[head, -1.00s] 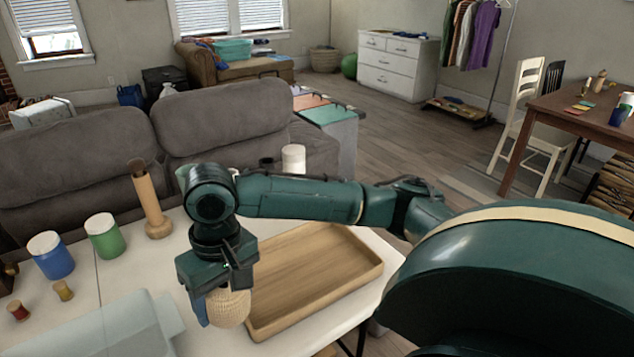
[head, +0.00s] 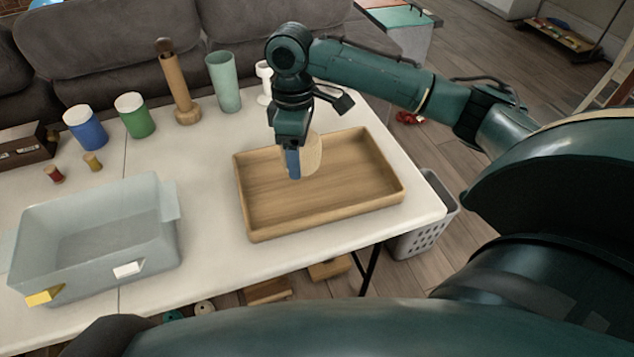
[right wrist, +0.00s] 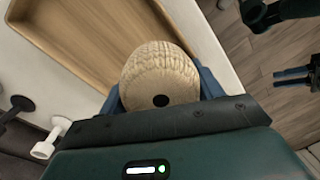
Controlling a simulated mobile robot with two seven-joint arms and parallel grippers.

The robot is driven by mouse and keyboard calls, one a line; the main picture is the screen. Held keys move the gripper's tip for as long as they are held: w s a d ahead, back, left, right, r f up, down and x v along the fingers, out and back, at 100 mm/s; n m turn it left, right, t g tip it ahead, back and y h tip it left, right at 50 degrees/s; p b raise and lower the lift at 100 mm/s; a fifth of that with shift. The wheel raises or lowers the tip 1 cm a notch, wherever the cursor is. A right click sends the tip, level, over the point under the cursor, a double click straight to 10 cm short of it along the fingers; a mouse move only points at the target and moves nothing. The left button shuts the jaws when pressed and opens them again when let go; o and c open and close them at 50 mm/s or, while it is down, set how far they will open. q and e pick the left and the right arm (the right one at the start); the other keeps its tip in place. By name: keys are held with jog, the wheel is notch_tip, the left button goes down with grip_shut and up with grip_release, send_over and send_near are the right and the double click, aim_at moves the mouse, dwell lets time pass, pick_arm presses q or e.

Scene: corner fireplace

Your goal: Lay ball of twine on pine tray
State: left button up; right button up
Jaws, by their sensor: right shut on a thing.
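The ball of twine (head: 313,153) is pale tan and round. My right gripper (head: 293,165) is shut on it, and the ball also shows between the blue fingers in the right wrist view (right wrist: 160,70). The pine tray (head: 322,212) is a shallow wooden tray on the white table. In the head view the ball overlaps the back part of the tray; I cannot tell whether it touches the tray floor. The tray also shows in the right wrist view (right wrist: 90,40), empty where visible. My left gripper (right wrist: 294,77) shows small at the right there, fingers apart and empty.
A clear grey bin (head: 95,235) stands left of the tray. A green tumbler (head: 224,82), a wooden vase (head: 180,90) and a white goblet (head: 264,82) stand behind. Blue (head: 86,128) and green (head: 135,115) canisters are farther left. The table's right edge lies close to the tray.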

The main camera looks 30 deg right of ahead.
aim_at(316, 183)
jog(key=w+d+f+n+h+b, duration=0.15)
jog(key=w+d+f+n, duration=0.35)
jog(key=n, duration=0.5)
pick_arm(q)
jog(key=shift+d+f+n+b, duration=0.15)
jog(key=shift+f+n+b, duration=0.15)
jog(key=shift+f+b, duration=0.5)
pick_arm(e)
jog(key=shift+n, duration=0.3)
jog(key=f, duration=0.6)
jog(key=d+f, duration=0.1)
jog(key=f, duration=0.2)
jog(key=shift+s, duration=0.25)
jog(key=o, duration=1)
jog(key=shift+f, duration=0.1)
pick_arm(q)
jog(key=shift+w, duration=0.1)
jog(key=shift+f, duration=0.1)
